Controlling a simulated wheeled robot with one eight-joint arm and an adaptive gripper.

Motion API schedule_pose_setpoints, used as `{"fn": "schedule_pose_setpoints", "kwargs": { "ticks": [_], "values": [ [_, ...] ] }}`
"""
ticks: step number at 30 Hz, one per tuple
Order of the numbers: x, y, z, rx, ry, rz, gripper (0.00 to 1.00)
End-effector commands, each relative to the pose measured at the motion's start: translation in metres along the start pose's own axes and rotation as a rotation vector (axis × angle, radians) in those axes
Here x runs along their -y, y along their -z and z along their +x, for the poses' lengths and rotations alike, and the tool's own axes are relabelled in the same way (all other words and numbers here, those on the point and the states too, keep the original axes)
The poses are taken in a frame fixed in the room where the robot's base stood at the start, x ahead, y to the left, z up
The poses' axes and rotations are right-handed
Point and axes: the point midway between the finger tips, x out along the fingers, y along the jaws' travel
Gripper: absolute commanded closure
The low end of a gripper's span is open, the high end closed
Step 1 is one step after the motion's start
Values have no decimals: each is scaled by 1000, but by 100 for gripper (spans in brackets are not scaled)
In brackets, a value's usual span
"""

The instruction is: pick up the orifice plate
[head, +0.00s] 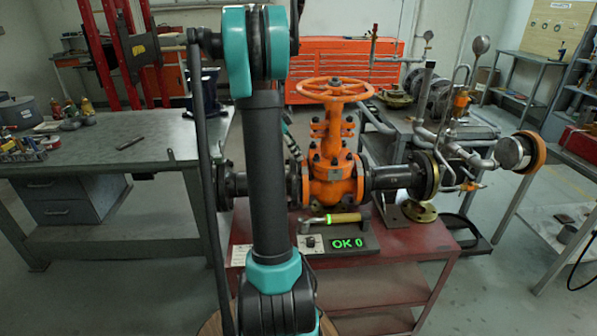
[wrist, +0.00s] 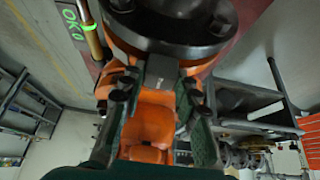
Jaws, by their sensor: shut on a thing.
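In the wrist view my gripper (wrist: 160,75) has its two dark green fingers on either side of a flat grey tab (wrist: 161,69). The gripper is shut on this tab, which appears to be the handle of the orifice plate. The rest of the plate is not clearly visible; a dark round flange (wrist: 170,35) with bolts lies just beyond the fingertips. In the head view the orange gate valve (head: 332,175) stands on the red cart, and my arm hides the gripper and the pipe left of the valve.
The red cart (head: 395,285) carries a box with a green "OK 0" display (head: 348,244) and a yellow-handled tool (head: 335,218). A brass ring (head: 420,211) rests at right. A workbench (head: 110,140) stands left. Pipework (head: 450,150) crowds the right side.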

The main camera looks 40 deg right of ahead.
Motion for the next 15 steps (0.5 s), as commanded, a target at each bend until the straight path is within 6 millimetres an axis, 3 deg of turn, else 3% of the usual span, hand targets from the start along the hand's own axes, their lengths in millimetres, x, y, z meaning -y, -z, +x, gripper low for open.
{"fn": "schedule_pose_setpoints", "kwargs": {
  "ticks": [4,15],
  "values": [
    [0,0,0,0,0,0,100],
    [0,0,0,0,0,0,100]
  ]
}}
